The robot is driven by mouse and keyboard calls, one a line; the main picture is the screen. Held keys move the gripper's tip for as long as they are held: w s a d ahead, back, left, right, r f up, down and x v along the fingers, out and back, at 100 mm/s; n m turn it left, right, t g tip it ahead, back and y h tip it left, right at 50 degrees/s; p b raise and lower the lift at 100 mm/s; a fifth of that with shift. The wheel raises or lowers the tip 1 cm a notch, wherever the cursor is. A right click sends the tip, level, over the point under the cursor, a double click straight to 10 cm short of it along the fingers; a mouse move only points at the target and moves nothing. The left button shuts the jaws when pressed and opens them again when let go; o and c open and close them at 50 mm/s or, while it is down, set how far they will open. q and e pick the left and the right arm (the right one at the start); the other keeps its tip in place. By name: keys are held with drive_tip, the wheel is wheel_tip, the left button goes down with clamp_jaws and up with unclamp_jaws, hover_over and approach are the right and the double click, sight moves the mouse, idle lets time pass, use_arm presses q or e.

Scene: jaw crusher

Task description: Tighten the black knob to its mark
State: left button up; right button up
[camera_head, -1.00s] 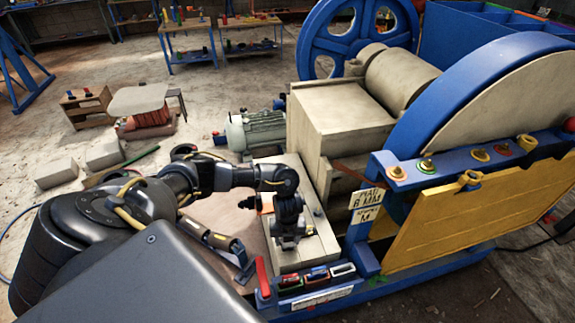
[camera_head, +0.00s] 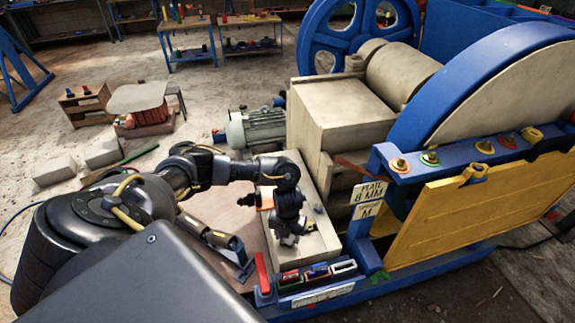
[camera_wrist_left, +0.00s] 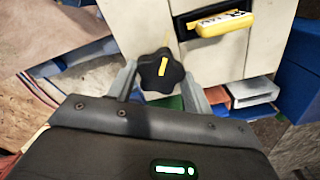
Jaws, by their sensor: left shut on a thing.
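The black knob (camera_wrist_left: 160,70) is lobed and carries a yellow stripe on its face, leaning slightly off upright in the left wrist view. My left gripper (camera_wrist_left: 160,85) has one finger on each side of the knob and is shut on it. In the head view my left gripper (camera_head: 289,238) points down at the beige block (camera_head: 322,240) on the crusher's near side; the knob is hidden there. A yellow tab with black markings (camera_wrist_left: 222,24) sits in a dark slot of the beige panel. My right gripper does not show.
The blue crusher frame (camera_head: 440,158) and yellow plate (camera_head: 455,205) stand to the right. Signs (camera_head: 369,192) hang beside them. A small rack with coloured pieces (camera_head: 316,275) is just in front of the gripper. A grey motor (camera_head: 250,130) stands behind my arm.

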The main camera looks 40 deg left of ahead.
use_arm(q)
drive_tip(key=o, duration=1)
wheel_tip(320, 180, up, 11)
drive_tip(key=shift+f+p, duration=0.1)
drive_tip(key=shift+p, duration=0.85)
